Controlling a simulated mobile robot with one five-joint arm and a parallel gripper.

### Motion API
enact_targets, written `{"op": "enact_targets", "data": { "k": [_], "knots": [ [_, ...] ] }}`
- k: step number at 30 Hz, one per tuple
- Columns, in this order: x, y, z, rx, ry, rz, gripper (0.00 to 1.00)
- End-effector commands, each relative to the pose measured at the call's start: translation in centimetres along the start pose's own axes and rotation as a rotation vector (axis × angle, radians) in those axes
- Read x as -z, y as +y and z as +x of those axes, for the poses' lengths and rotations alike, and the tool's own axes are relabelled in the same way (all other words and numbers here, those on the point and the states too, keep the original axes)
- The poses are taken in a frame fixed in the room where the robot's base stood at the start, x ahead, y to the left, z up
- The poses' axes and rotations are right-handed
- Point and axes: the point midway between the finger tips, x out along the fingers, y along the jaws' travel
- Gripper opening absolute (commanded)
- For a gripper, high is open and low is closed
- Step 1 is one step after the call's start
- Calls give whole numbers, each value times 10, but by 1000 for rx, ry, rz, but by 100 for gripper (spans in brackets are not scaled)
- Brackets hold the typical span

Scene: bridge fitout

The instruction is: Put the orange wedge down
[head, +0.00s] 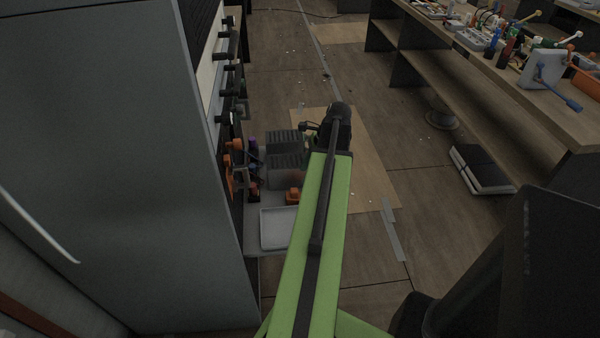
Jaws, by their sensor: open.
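My green arm reaches forward to its dark end, where my gripper (311,127) shows small and partly hidden, pointing left; it is open. A small orange piece (293,196), which may be the orange wedge, sits on the grey surface (254,217) just behind the white tray (277,229), close to the left side of my arm. Its exact shape is too small to tell. My gripper is beyond it in the picture and apart from it. I see nothing held in the jaws.
A tall grey cabinet (110,150) fills the left, with black handles (228,45) and orange parts (231,168) along its side. Dark ribbed blocks (287,150) stand behind the tray. A cluttered workbench (480,75) is at right. Floor between is mostly clear.

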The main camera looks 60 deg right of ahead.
Motion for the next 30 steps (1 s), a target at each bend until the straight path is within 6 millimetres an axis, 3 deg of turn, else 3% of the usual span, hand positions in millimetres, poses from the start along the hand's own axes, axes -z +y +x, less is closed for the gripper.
{"op": "enact_targets", "data": {
  "k": [1, 3, 10, 13, 23, 30],
  "knots": [
    [-3, 0, -18, 0, 0, 1, 49],
    [-2, 0, -25, 0, 0, 0, 49],
    [0, 0, -25, -1, 0, -30, 53],
    [0, 0, -25, 2, 1, -195, 53],
    [22, 3, -27, -71, 103, -1391, 53],
    [17, 6, -39, -272, 125, -2301, 53]
  ]
}}
